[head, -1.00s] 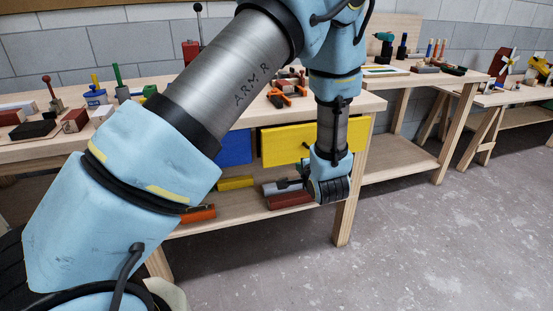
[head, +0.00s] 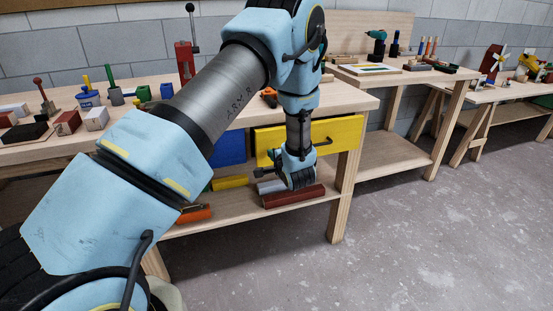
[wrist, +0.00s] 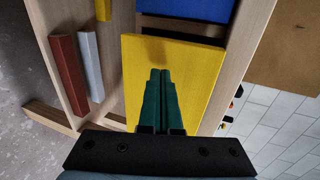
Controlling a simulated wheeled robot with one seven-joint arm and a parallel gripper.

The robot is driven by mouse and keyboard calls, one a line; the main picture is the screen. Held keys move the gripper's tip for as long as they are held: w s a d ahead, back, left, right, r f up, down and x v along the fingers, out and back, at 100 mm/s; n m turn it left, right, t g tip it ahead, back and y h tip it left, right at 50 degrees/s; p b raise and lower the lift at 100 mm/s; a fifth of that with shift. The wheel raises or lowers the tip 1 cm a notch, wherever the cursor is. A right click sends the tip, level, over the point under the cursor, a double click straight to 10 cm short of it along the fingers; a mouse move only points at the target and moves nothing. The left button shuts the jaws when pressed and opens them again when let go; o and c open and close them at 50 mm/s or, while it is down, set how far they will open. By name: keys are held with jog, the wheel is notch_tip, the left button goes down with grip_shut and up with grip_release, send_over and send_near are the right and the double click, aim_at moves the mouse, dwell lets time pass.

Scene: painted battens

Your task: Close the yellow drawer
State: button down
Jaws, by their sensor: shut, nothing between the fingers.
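The yellow drawer (head: 340,133) is under the bench top, right of the blue drawer (head: 231,148). Its front stands out from the bench frame, so it is partly open. Its dark handle (head: 323,141) shows right of my wrist. My gripper (wrist: 160,73) is shut and empty, with its green fingers over the yellow front (wrist: 197,75) in the wrist view. I cannot tell whether they touch it. In the head view my wrist hides part of the drawer's left half, and the fingertips are hard to make out.
A red-brown block (head: 293,197), a grey block (head: 271,186) and a yellow block (head: 230,182) lie on the lower shelf below the drawer. The bench leg (head: 341,200) stands to the right. The floor in front is clear.

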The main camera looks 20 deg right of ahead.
aim_at(267, 145)
jog(key=shift+w, duration=0.6)
jog(key=w, duration=0.5)
jog(key=shift+d, duration=0.15)
jog(key=shift+w+r, duration=0.15)
jog(key=shift+w, duration=0.05)
